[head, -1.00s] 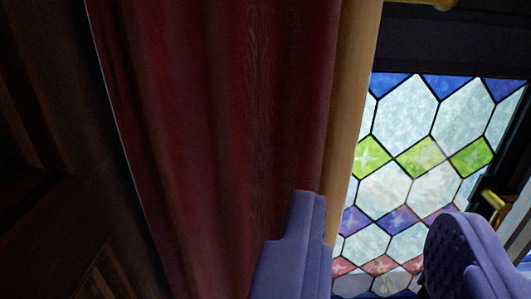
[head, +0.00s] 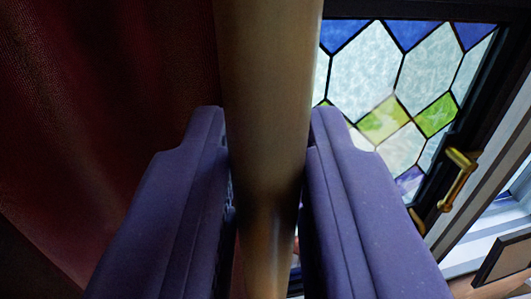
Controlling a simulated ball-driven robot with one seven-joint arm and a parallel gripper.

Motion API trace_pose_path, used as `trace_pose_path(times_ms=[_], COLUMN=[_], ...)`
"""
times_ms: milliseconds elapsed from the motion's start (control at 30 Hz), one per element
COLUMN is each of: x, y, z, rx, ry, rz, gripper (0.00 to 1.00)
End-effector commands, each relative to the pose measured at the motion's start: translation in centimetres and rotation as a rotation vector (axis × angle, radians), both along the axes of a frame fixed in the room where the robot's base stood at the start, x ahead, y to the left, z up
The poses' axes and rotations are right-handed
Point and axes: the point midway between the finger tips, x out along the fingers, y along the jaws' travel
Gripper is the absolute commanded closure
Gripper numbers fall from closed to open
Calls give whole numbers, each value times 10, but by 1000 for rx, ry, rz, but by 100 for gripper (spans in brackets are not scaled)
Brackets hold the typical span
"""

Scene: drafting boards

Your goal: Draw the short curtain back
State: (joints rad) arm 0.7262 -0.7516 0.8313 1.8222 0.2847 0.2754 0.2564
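The curtain (head: 110,110) is dark red cloth at the left of the head view. A rounded tan-gold upright edge band (head: 270,70) runs along its right side. My gripper (head: 268,115) has one purple finger on each side of this band. Both fingers lie close against its sides, and it looks gripped between them, though the contact faces are mostly hidden. The curtain's top and lower end are out of view.
Right of the band is a stained-glass window (head: 372,75) in a dark frame with a brass handle (head: 458,180). A pale ledge (head: 465,255) and a small brown framed panel (head: 503,258) are at the lower right.

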Motion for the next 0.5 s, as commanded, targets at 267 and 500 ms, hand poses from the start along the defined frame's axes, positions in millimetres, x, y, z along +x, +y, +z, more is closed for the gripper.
trace_pose_path(times_ms=[267,500], x=[-1,-8], y=[1,32], z=[0,0], rx=[-1,-3], ry=[0,-3], rz=[0,2], gripper=[100,100])
